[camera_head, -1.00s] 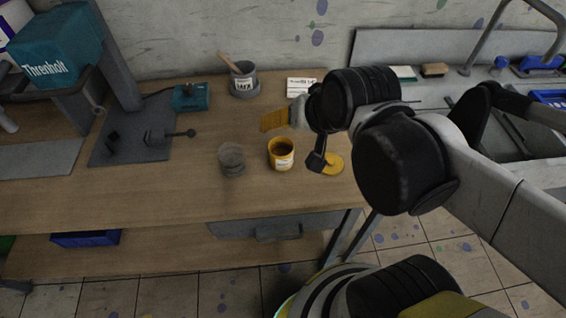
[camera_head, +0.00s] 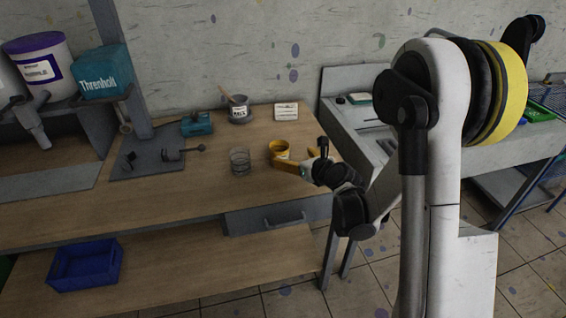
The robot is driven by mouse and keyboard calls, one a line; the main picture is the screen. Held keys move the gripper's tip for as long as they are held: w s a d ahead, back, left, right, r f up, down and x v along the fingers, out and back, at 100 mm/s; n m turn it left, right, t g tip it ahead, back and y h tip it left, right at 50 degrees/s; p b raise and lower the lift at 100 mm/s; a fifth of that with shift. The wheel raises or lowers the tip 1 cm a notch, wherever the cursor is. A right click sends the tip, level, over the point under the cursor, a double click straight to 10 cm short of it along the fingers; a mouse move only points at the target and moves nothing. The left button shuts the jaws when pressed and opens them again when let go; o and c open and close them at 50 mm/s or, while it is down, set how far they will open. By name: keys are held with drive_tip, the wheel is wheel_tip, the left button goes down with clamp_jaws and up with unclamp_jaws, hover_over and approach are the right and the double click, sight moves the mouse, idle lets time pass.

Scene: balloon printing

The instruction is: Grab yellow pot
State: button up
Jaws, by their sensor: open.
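The yellow pot (camera_head: 280,148) stands upright on the wooden bench, near its right end, with its top open and a pale label on its side. My gripper (camera_head: 291,161) has yellow fingers and is open. It is low over the bench, at the pot's front right, and one finger crosses in front of the pot's lower part. I cannot tell whether the fingers touch the pot or whether it lies between them.
A clear glass beaker (camera_head: 240,160) stands left of the pot. Behind are a grey mortar (camera_head: 240,112) with a pestle and a small white card (camera_head: 286,111). A teal box (camera_head: 197,124) sits farther left. A sink unit (camera_head: 345,125) adjoins the bench on the right.

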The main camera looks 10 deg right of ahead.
sight(284, 153)
drive_tip(key=b+x, duration=0.1)
drive_tip(key=x, duration=0.4)
drive_tip(key=shift+w+a+f, duration=0.1)
drive_tip(key=shift+w+f, duration=0.05)
drive_tip(key=shift+w, duration=0.05)
drive_tip(key=b+x, duration=0.2)
drive_tip(key=x, duration=0.2)
drive_tip(key=shift+w+a+f+b, duration=0.1)
drive_tip(key=shift+w+a+b, duration=0.1)
drive_tip(key=shift+b, duration=0.1)
drive_tip(key=shift+w+f, duration=0.1)
drive_tip(key=shift+w, duration=0.35)
drive_tip(key=c, duration=1.3)
